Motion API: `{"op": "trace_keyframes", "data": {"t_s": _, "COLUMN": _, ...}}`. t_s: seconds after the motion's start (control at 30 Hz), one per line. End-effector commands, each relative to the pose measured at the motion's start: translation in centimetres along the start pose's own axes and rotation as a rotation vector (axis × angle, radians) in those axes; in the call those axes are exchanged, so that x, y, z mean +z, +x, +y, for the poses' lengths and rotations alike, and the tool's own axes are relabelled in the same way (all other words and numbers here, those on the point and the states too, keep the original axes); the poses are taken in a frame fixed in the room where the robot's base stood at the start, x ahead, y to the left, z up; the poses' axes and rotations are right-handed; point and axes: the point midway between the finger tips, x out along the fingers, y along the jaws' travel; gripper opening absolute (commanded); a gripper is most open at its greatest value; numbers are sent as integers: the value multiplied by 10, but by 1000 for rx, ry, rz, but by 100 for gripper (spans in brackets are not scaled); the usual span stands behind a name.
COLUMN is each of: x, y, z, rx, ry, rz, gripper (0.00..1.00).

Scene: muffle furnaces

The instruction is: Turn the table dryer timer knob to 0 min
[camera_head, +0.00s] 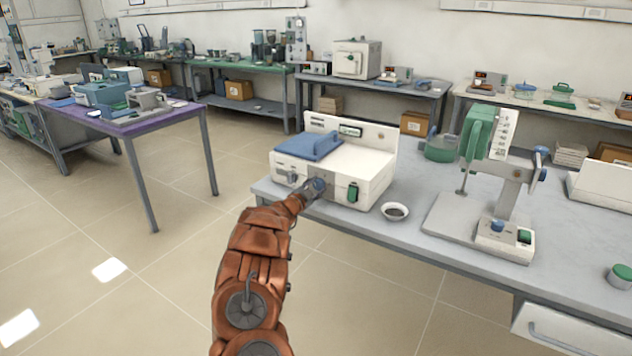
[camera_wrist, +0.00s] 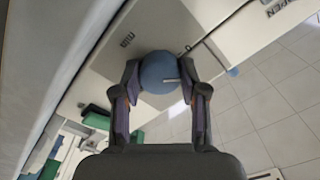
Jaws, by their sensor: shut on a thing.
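The table dryer (camera_head: 365,165) is a white box with a blue lid (camera_head: 309,147) and stands on the grey table. A round blue timer knob (camera_wrist: 160,73) with a pale pointer line sits on its grey front panel (camera_wrist: 115,50). In the wrist view my gripper (camera_wrist: 160,84) has one finger on each side of the knob and is shut on it. In the head view my gripper (camera_head: 308,192) reaches the dryer's front and covers part of the knob. The line on the knob points right in the wrist view. The scale marks are too small to read.
A green switch (camera_head: 353,193) is on the dryer's front, right of my gripper. A small white dish (camera_head: 395,211) stands close to the dryer's right. A stand with a green device (camera_head: 478,133) is further right. Open floor lies left of the table.

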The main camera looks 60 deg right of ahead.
Motion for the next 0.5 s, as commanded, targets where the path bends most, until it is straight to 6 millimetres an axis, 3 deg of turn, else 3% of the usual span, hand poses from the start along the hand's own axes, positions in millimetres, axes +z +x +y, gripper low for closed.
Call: {"op": "trace_keyframes", "data": {"t_s": 0.5, "x": -1, "y": 0, "z": 1, "rx": 2, "ry": -428, "rz": -1, "gripper": 8}}
